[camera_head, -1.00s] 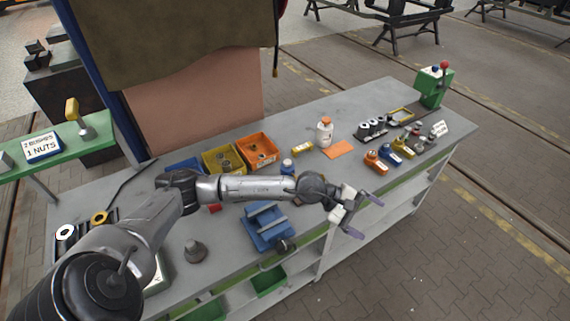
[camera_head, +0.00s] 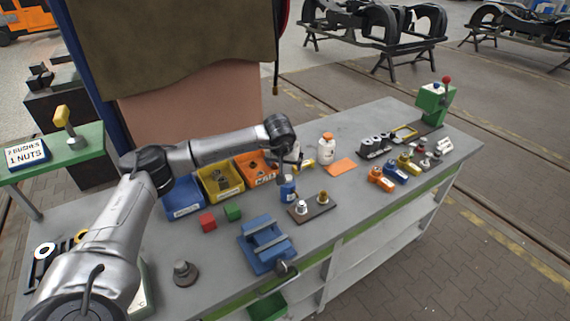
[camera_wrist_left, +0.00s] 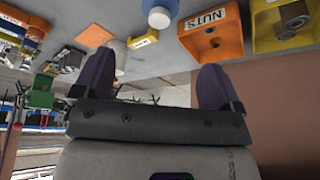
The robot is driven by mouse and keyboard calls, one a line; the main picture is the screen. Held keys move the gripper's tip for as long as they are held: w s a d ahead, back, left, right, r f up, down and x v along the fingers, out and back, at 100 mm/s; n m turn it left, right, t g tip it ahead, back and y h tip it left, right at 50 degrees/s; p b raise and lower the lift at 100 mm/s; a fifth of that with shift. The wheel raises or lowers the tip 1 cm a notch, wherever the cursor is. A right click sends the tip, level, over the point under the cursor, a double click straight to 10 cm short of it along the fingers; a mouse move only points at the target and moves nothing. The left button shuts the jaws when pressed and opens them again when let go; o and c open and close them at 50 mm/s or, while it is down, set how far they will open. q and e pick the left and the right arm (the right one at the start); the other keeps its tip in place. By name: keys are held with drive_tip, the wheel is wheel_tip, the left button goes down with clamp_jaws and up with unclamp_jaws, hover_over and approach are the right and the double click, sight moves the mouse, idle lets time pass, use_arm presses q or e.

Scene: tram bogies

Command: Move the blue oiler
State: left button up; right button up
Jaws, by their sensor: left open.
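The blue oiler (camera_head: 288,190), a small blue bottle with a pale top, stands upright on the grey bench in front of the orange bin. It also shows at the top of the left wrist view (camera_wrist_left: 160,10), partly cut off by the edge. My left gripper (camera_head: 297,165) is just behind and above the oiler in the head view, partly hidden by its own wrist. In the left wrist view its two purple fingers (camera_wrist_left: 157,62) are spread with nothing between them, and the oiler is apart from them. My right gripper is not in view.
Blue, yellow and orange bins (camera_head: 262,168) stand left of the oiler. A dark plate with two fittings (camera_head: 312,207) lies in front of it. A blue vise (camera_head: 265,245) sits nearer.

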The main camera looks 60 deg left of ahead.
sight(288, 177)
use_arm(q)
drive_tip(key=b+x, duration=0.1)
drive_tip(key=x, duration=1.3)
drive_tip(key=shift+d, duration=0.15)
drive_tip(key=c, duration=1.1)
